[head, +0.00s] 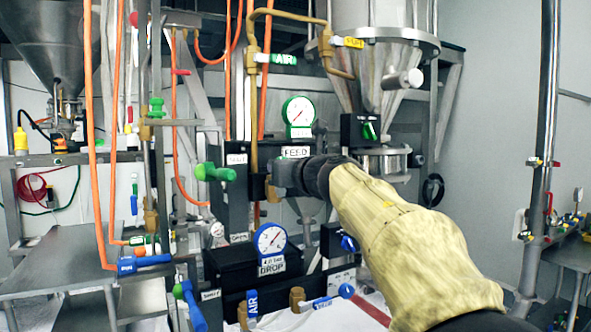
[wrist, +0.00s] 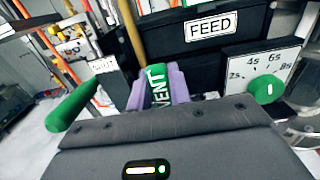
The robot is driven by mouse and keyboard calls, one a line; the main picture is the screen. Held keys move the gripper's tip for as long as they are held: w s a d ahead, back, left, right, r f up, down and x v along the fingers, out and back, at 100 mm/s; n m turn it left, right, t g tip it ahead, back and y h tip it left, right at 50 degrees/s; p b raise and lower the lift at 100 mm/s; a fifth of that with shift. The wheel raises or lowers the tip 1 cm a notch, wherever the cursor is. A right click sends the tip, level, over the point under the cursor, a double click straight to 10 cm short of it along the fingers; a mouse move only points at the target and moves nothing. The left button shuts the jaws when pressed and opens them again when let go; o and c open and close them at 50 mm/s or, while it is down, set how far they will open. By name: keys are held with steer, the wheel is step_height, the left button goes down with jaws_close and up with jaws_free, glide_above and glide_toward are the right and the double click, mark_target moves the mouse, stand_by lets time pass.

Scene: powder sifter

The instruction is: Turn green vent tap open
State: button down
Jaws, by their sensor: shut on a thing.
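The green vent tap (wrist: 157,74), marked VENT in white, shows in the wrist view between the two purple fingertips of my gripper (wrist: 163,88). My gripper is shut on its handle. A brass pipe runs up behind it. In the head view my gripper (head: 276,182) reaches in from the lower right, in front of the panel below the FEED label (head: 297,151). There the vent tap's green handle is hidden by my gripper and arm.
A green handle (head: 214,172) sticks out left of my gripper and shows large in the wrist view (wrist: 75,106). A green knob on a dial (wrist: 267,89) is at the right. Gauges (head: 299,112) (head: 270,240) stand above and below. Blue DROP-side taps (head: 145,262) lie lower left.

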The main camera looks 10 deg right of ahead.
steer(key=shift+f, duration=0.2)
stand_by(0.3)
steer(key=c, duration=1.3)
jaws_free()
steer(key=shift+r, duration=0.1)
steer(key=b+v, duration=0.3)
steer(key=v, duration=1.4)
steer(key=shift+s, duration=0.1)
steer(key=shift+d, duration=0.1)
